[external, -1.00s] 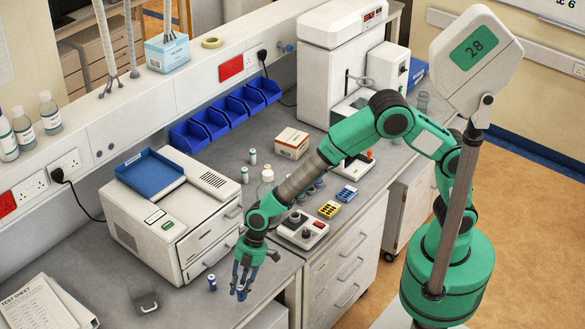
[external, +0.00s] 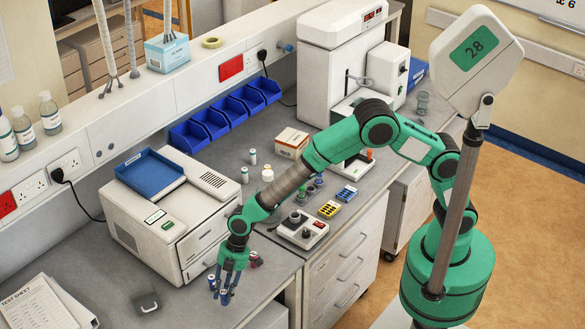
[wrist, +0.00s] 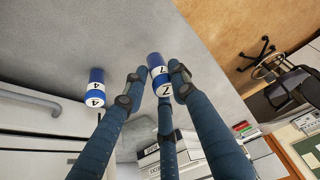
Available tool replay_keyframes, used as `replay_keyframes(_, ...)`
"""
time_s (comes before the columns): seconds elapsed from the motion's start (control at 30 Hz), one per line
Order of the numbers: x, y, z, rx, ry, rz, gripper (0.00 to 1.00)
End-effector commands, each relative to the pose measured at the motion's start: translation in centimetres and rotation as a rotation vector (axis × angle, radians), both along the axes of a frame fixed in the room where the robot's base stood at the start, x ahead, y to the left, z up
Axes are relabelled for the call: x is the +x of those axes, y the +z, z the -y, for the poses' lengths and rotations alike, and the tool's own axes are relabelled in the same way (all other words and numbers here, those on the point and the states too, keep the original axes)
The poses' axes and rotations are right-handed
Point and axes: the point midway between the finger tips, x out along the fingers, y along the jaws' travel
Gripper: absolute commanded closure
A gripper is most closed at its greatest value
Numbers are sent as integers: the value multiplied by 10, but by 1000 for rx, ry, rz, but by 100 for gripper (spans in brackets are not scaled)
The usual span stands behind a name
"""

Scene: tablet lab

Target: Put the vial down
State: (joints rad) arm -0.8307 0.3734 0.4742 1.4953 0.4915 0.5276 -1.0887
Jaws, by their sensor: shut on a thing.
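My gripper (external: 228,290) is shut on a blue vial (external: 225,297) with a white band above the grey bench, near its front edge. In the wrist view the held vial (wrist: 156,66) shows a "7" and sits between the blue fingers (wrist: 160,85). I cannot tell whether its base touches the bench. A second blue vial (external: 211,282), marked "4" in the wrist view (wrist: 96,88), stands free just left of the gripper.
A white benchtop machine (external: 180,220) with a blue tray on top stands close behind the gripper. A small red object (external: 256,260) lies right of the gripper. A dark grey block (external: 145,301) sits to the left. Bare bench (external: 185,308) lies between block and vials.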

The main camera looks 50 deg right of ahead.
Motion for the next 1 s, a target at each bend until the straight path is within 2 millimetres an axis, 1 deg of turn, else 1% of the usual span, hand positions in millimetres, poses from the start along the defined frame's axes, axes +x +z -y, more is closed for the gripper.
replay_keyframes(0.03, -1, -6, 1, -2, 0, -2, 95)
replay_keyframes(0.2, 0, -24, 0, -1, 0, -1, 95)
replay_keyframes(0.3, 0, -30, 0, -1, -1, 0, 95)
replay_keyframes(0.77, 0, -34, 0, 0, 0, 0, 95)
replay_keyframes(0.8, 0, -33, 0, -1, 0, 0, 66)
replay_keyframes(0.83, 0, -33, 0, -1, 0, 0, 60)
replay_keyframes(0.87, 0, -33, 0, -1, 0, 0, 55)
replay_keyframes(1.0, 0, -33, 0, -1, 0, 0, 55)
